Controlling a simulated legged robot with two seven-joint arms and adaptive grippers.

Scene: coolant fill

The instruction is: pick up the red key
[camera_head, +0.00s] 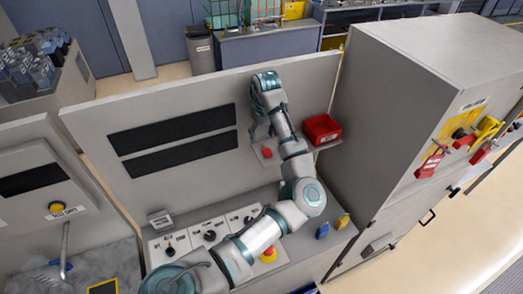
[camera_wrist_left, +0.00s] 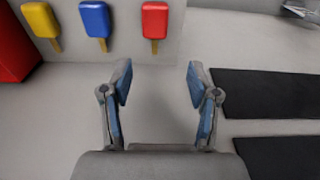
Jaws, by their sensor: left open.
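The red key (camera_wrist_left: 154,20) has a red block handle and a short yellow tip. It lies at the end of a grey shelf (camera_wrist_left: 100,60), in a row with a blue key (camera_wrist_left: 95,20) and a yellow key (camera_wrist_left: 41,20). In the head view, the red key (camera_head: 266,152) shows below my left gripper (camera_head: 262,132); my arm hides the blue and yellow keys there. In the wrist view, my left gripper (camera_wrist_left: 158,78) is open and empty, its fingers apart from the red key. My right gripper is not in view.
A red bin (camera_head: 321,129) stands on the shelf to the right. Behind the shelf is a panel with two black slots (camera_head: 180,145). Below is a console with knobs (camera_head: 210,236). A tall grey cabinet (camera_head: 385,120) limits room on the right.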

